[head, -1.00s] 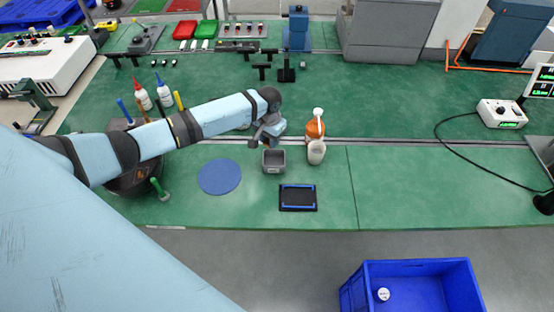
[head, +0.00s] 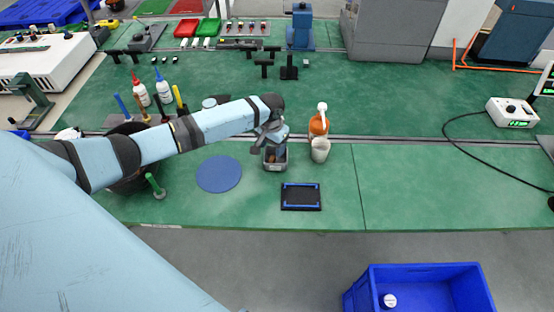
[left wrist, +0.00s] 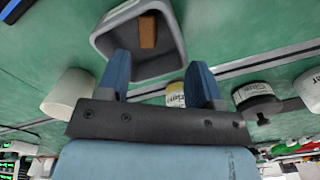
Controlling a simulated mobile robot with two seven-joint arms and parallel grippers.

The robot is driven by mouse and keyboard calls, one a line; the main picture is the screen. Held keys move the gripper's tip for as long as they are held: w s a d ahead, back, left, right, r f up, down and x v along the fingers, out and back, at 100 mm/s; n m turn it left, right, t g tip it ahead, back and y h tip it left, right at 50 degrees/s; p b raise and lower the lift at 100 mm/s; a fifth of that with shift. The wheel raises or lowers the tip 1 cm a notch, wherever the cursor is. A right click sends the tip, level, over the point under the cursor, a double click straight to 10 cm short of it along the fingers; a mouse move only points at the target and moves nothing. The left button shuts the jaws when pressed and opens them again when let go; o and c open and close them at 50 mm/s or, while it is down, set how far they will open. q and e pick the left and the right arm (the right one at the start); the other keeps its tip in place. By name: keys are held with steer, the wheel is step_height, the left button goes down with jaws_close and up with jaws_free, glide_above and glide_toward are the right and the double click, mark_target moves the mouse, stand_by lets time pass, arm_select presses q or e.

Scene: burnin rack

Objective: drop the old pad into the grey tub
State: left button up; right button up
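The grey tub (head: 285,165) stands on the green bench, left of the orange-capped bottle and white cup. The old pad, a small brown block (left wrist: 148,32), lies inside the tub in the left wrist view; a bit of brown also shows in the tub in the head view. My left gripper (left wrist: 161,66) is open, its two blue fingers apart with nothing between them. In the head view the left gripper (head: 267,144) is at the tub's back rim, just above it. My right gripper is not in view.
A white cup (head: 320,151) and an orange bottle (head: 317,126) stand close right of the tub. A blue round mat (head: 219,174) lies to the left, and a black tray with blue strips (head: 301,197) in front.

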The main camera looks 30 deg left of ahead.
arm_select(q)
steer(key=shift+r, duration=0.35)
step_height(320, 180, up, 13)
steer(key=shift+b, duration=0.3)
